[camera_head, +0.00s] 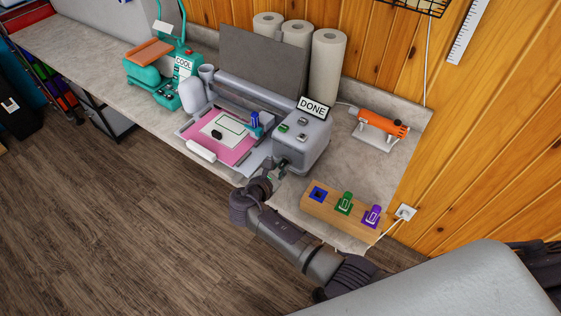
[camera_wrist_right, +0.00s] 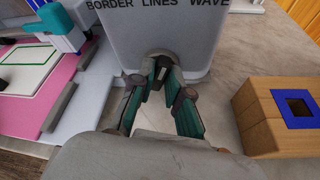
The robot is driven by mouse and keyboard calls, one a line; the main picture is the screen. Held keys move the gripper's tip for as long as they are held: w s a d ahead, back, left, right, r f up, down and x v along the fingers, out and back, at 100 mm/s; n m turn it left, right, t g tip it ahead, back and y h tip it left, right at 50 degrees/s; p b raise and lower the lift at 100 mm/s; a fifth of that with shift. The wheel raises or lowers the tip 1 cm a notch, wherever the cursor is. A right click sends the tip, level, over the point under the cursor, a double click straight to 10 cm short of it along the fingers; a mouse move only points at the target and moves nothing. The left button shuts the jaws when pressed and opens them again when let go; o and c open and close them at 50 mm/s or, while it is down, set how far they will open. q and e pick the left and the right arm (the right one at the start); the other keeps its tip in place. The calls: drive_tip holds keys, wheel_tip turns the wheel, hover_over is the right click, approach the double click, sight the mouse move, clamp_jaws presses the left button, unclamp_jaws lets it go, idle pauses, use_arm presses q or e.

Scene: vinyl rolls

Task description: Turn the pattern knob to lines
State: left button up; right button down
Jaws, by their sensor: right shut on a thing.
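The grey cutting machine (camera_head: 301,145) stands on the counter with a "DONE" sign on top. In the right wrist view its front face (camera_wrist_right: 120,45) carries the words BORDER, LINES and WAVE. The dark pattern knob (camera_wrist_right: 161,56) sits on that face below LINES. My right gripper (camera_wrist_right: 163,80) has its two teal-lined fingers on either side of the knob and is shut on it. The fingers partly cover the knob, so I cannot tell which word it points to. In the head view this gripper (camera_head: 272,171) is at the machine's front. My left gripper is not in view.
A wooden block (camera_head: 335,216) with blue, green and purple pieces stands right of my right gripper. A pink sheet (camera_head: 222,139) lies on the machine's bed. A teal press (camera_head: 155,80) and an orange tool (camera_head: 382,124) stand farther off. White rolls (camera_head: 328,65) stand behind.

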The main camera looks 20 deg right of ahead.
sight(280, 142)
drive_tip(key=shift+w+r+n+g+h+p, duration=0.2)
drive_tip(key=shift+n+g+h+p, duration=0.15)
drive_tip(key=shift+n+p, duration=0.3)
drive_tip(key=shift+n+g+h, duration=0.25)
drive_tip(key=shift+n+g, duration=0.2)
drive_tip(key=shift+n, duration=0.1)
drive_tip(key=shift+f, duration=0.1)
drive_tip(key=c, duration=1.2)
unclamp_jaws()
drive_tip(key=shift+o, duration=0.3)
drive_tip(key=shift+f, duration=0.1)
wheel_tip(280, 142, up, 10)
drive_tip(key=shift+w+r, duration=0.1)
